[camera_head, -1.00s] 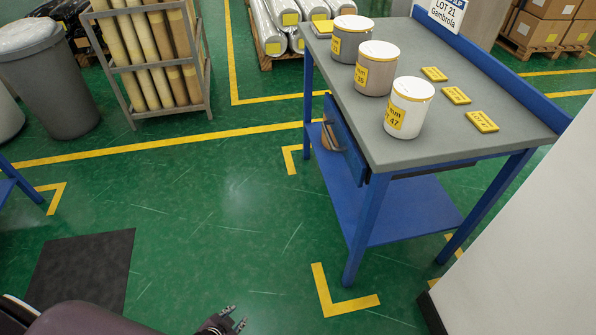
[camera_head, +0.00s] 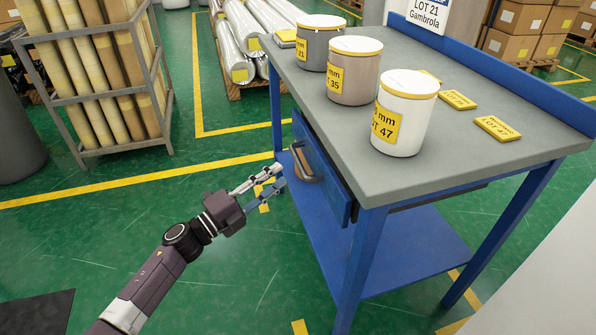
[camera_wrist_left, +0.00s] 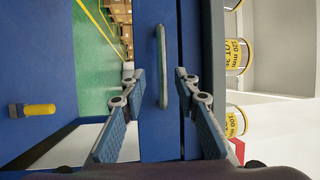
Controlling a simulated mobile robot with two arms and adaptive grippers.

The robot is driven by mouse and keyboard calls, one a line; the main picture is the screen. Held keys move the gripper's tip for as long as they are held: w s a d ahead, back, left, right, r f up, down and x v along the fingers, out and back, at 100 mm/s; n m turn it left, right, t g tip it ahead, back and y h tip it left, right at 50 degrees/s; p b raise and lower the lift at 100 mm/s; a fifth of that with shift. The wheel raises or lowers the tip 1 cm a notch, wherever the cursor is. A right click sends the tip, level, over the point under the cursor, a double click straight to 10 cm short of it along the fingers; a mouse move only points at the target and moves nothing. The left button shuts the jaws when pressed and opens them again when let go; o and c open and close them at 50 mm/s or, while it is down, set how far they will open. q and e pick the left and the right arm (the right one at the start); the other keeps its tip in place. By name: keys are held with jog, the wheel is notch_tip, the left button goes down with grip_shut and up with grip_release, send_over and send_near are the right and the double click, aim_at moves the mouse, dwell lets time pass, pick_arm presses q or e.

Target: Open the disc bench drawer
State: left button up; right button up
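The disc bench (camera_head: 470,85) has a grey top and blue frame. Its blue drawer (camera_head: 325,165) is under the top on the left side, its front close against the frame. The drawer has a curved metal handle (camera_head: 303,162). My left gripper (camera_head: 277,177) is open and empty, just left of the handle and pointing at it. In the left wrist view, the upright handle (camera_wrist_left: 162,65) shows between the spread fingers of my gripper (camera_wrist_left: 158,80), apart from both. My right gripper is not in view.
Three labelled canisters, dark grey (camera_head: 318,45), taupe (camera_head: 354,75) and white (camera_head: 404,115), stand near the bench's drawer-side edge. Yellow lot tags (camera_head: 497,128) lie on the top. A lower blue shelf (camera_head: 410,245) is below.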

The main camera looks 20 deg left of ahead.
aim_at(298, 159)
pick_arm(q)
jog(key=x, duration=0.8)
jog(key=shift+s+r, duration=0.1)
jog(key=shift+r, duration=0.05)
grip_shut()
